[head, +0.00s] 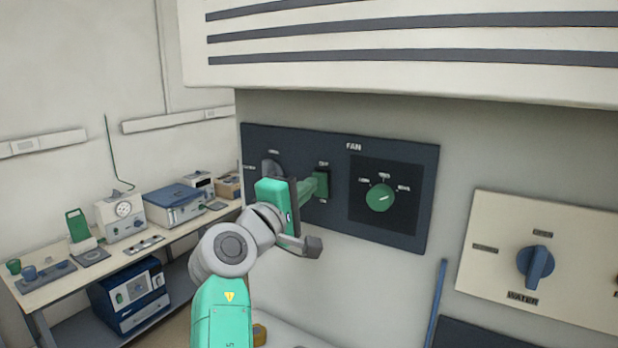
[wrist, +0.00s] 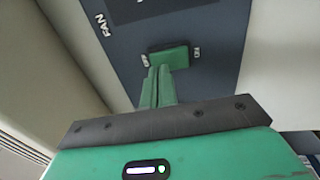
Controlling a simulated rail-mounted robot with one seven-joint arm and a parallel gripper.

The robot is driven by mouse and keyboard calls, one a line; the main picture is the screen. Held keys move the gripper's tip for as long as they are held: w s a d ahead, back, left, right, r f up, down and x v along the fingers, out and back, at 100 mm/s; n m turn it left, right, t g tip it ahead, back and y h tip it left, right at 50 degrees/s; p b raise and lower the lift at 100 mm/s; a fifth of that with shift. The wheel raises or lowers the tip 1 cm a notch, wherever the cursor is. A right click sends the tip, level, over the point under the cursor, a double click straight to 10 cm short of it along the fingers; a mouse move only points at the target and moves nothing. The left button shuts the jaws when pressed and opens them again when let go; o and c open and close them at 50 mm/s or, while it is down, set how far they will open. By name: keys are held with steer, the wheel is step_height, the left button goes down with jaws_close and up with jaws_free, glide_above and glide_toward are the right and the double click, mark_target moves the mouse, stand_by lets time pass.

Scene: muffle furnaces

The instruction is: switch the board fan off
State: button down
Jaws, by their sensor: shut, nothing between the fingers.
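The dark fan board (head: 342,220), marked FAN, is on the wall ahead. Its green rocker switch (head: 322,186) is near the board's middle, with small labels above and below it. In the wrist view the switch (wrist: 170,58) lies just beyond my fingertips, between two small labels. My gripper (head: 314,184) is shut and empty, its green fingers pointing at the switch. In the wrist view the fingertips (wrist: 158,71) overlap the switch's near edge; I cannot tell whether they touch it. Which way the rocker is tilted is unclear.
A green dial (head: 380,197) is right of the switch, and a grey knob (head: 271,167) is left, partly behind my gripper. A cream WATER panel with a blue knob (head: 536,265) is farther right. A striped hood (head: 400,45) overhangs the board. A bench (head: 60,290) with instruments stands left.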

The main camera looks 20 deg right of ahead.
steer(key=shift+w+d, duration=0.35)
steer(key=shift+d, duration=0.15)
steer(key=shift+r, duration=0.15)
steer(key=s+a+r+b, duration=0.1)
steer(key=s+a+r, duration=0.1)
steer(key=s+a, duration=0.6)
steer(key=a, duration=0.3)
steer(key=shift+b, duration=0.35)
steer(key=shift+s, duration=0.1)
steer(key=s+a+r+m+t+y+p, duration=0.1)
steer(key=s+a+r+m+t+y, duration=0.1)
steer(key=s, duration=0.6)
steer(key=s+a+r+m+t+y+p, duration=0.1)
steer(key=s+a+r+m+t+y, duration=0.1)
steer(key=s+a+t+y, duration=0.3)
steer(key=s+a+r+m+t+y+p, duration=0.1)
steer(key=s+t+y, duration=0.5)
steer(key=s, duration=0.6)
steer(key=a+r+m+y, duration=0.1)
steer(key=a+m+y, duration=0.1)
steer(key=a, duration=0.1)
steer(key=shift+a+m+y+p, duration=0.2)
steer(key=shift+m+y+p, duration=0.1)
steer(key=shift+y+p, duration=0.1)
steer(key=shift+w, duration=0.1)
